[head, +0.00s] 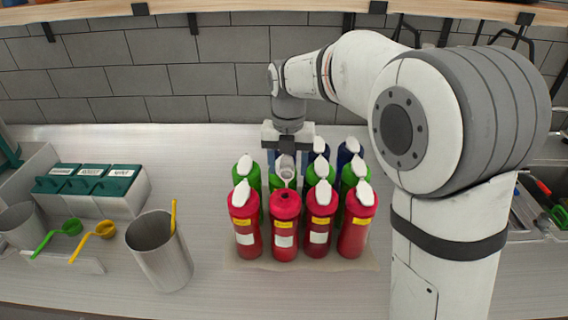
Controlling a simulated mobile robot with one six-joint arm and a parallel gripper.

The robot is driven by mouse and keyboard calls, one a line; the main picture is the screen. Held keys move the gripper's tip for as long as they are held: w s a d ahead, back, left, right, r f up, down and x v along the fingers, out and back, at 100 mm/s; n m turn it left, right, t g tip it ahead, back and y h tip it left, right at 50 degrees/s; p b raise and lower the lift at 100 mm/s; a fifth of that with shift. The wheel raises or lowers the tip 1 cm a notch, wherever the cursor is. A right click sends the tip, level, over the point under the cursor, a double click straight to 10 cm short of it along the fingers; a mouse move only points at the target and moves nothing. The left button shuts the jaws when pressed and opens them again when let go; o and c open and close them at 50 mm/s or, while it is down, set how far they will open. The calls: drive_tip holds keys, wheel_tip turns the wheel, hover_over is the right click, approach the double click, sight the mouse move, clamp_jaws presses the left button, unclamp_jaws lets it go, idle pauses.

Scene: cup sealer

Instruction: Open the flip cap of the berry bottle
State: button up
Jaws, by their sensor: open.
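Several red bottles with yellow and white labels stand in the front row of a grouped set; the label text is too small to read, so I take the berry bottle to be the red one (285,222) below my gripper. Its red top with a dark opening shows. Its white flip cap (286,170) stands up behind the opening, with its hollow underside toward the camera. My gripper (287,158) is open and points down at the raised cap. Its fingers are partly hidden, and I cannot tell whether they touch the cap.
The neighbouring red bottles (244,225) have closed white caps. Green bottles (244,178) and blue bottles (349,150) stand close behind. A metal cup (160,258), a green-lidded container (103,180) and green and yellow scoops (97,238) are at left. The front counter is clear.

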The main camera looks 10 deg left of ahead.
drive_tip(key=shift+r, duration=0.1)
wheel_tip(320, 180, up, 8)
drive_tip(key=shift+f+b, duration=0.2)
drive_tip(key=shift+b, duration=0.6)
drive_tip(key=s+d+f+n+t+b, duration=0.1)
drive_tip(key=s+d+f+n+b, duration=0.2)
drive_tip(key=n, duration=1.5)
drive_tip(key=s+d+f+n+t+b, duration=0.2)
drive_tip(key=s+d+f+n+b, duration=0.1)
drive_tip(key=s+d+f+n, duration=0.9)
drive_tip(key=s+d+n, duration=0.5)
drive_tip(key=s, duration=0.1)
drive_tip(key=shift+d+f+n+t+b, duration=0.25)
drive_tip(key=shift+d+n+t+b, duration=0.05)
drive_tip(key=shift+n, duration=0.1)
drive_tip(key=shift+s, duration=0.1)
